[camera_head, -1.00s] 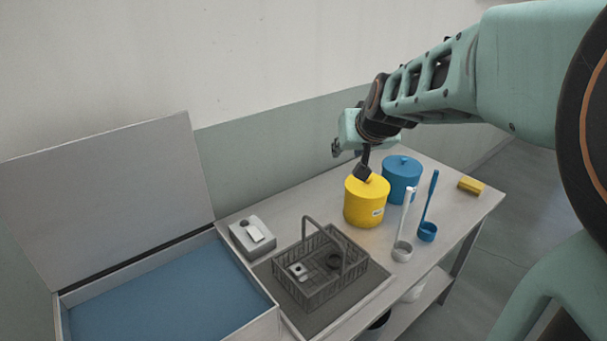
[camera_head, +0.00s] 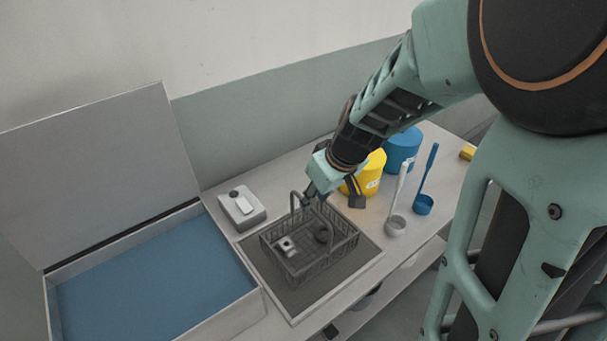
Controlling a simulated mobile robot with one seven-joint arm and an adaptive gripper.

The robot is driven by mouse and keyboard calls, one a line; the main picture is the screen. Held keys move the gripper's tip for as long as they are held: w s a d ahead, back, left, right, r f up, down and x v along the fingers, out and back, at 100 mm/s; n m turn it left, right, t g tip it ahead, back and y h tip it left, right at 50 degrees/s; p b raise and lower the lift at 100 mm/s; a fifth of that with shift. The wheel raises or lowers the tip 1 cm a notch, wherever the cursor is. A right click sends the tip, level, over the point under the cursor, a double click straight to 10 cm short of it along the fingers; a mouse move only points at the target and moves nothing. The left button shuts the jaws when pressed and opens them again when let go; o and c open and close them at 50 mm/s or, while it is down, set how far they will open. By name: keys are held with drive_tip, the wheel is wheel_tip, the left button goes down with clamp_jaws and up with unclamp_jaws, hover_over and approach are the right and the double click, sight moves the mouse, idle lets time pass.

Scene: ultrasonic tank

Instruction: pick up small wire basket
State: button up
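The small wire basket (camera_head: 292,265) is dark grey with an arched handle and stands on a grey mat (camera_head: 345,277) on the bench. A small light part (camera_head: 287,246) and a dark ring (camera_head: 322,234) lie in it. My gripper (camera_head: 308,199) is at the top of the basket's handle, on its far side in the picture. I cannot tell whether its fingers touch the handle. The fingertips are small and partly merge with the handle, so their opening is unclear.
The open tank (camera_head: 150,280) with blue liquid is at the left, beside a small white device (camera_head: 241,207). A yellow canister (camera_head: 374,172), a blue canister (camera_head: 404,148), a white ladle (camera_head: 397,224) and a blue ladle (camera_head: 424,200) stand to the right. A yellow block (camera_head: 467,152) lies at the far right.

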drive_tip(key=b+x, duration=0.2)
drive_tip(key=x, duration=0.3)
drive_tip(key=shift+w+f, duration=0.25)
drive_tip(key=shift+f, duration=0.15)
drive_tip(key=shift+f+b, duration=0.2)
drive_tip(key=shift+b, duration=0.35)
drive_tip(key=shift+c, duration=0.3)
clamp_jaws()
